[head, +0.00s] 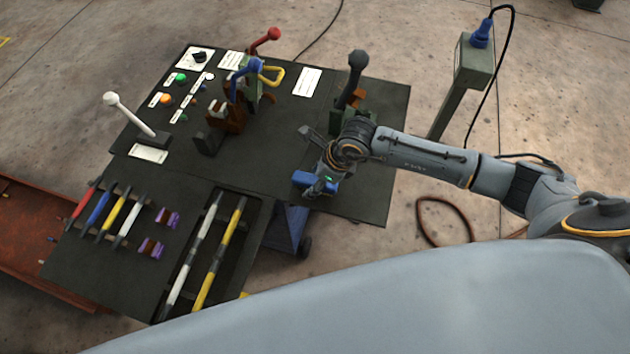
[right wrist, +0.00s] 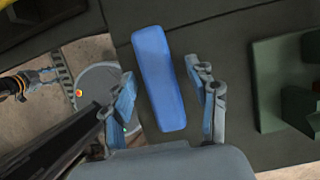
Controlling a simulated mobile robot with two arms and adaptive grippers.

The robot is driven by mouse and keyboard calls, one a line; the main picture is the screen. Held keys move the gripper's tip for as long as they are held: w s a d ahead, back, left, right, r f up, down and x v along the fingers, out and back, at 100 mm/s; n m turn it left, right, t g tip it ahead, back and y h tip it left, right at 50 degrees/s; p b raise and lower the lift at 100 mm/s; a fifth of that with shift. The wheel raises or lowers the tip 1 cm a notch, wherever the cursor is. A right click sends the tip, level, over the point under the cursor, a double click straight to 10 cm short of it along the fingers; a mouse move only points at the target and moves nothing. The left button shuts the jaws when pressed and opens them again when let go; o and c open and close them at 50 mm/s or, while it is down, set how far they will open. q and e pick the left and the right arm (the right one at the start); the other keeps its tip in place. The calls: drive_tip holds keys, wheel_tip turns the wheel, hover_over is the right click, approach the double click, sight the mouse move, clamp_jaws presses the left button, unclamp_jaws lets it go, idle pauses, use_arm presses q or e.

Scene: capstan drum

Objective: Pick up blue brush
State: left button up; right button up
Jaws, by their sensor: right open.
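The blue brush (head: 322,187) lies on the dark table top near its front edge, partly hidden by my right gripper. In the right wrist view the brush (right wrist: 158,80) is a long, plain blue block. My right gripper (head: 315,183) is over the brush in the head view. In the right wrist view its two fingers are apart, with the near end of the brush showing between them (right wrist: 168,105). I cannot tell how high the fingers are above the table.
A lever with a dark knob (head: 356,62) stands behind my right gripper. A lever with a white knob (head: 112,100) and a central mechanism (head: 240,92) are further left. The lower panel holds coloured rods (head: 98,215). A green post (head: 462,85) stands right of the table.

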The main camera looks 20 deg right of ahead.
drive_tip(key=shift+f+b, duration=0.25)
drive_tip(key=shift+b, duration=0.1)
idle(0.5)
clamp_jaws()
